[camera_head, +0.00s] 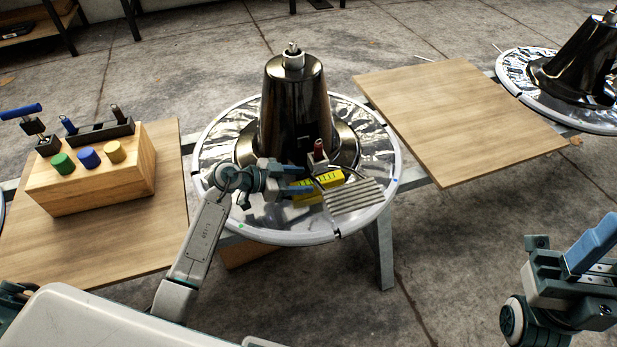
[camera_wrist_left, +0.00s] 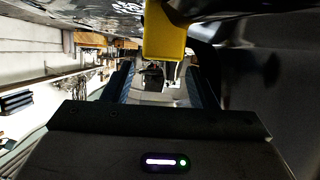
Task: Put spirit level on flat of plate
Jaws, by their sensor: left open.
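The yellow spirit level (camera_head: 321,187) lies on the front part of the round shiny plate (camera_head: 215,150), in front of the dark cone, next to a ribbed grey pad. My left gripper (camera_head: 303,180) is open at the level's left end, its blue fingers pointing right. In the left wrist view the level's yellow end (camera_wrist_left: 164,38) shows at the top, between the open fingers (camera_wrist_left: 161,85) across the picture. I cannot tell whether they touch it. My right gripper (camera_head: 592,248) is at the right edge; its jaw opening is unclear.
The dark cone (camera_head: 292,105) rises from the plate behind the level. A small red-topped tool (camera_head: 319,152) stands close behind the level. The ribbed pad (camera_head: 354,195) lies to its right. A wooden block with coloured knobs (camera_head: 95,175) is at left. The right wooden board (camera_head: 455,115) is bare.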

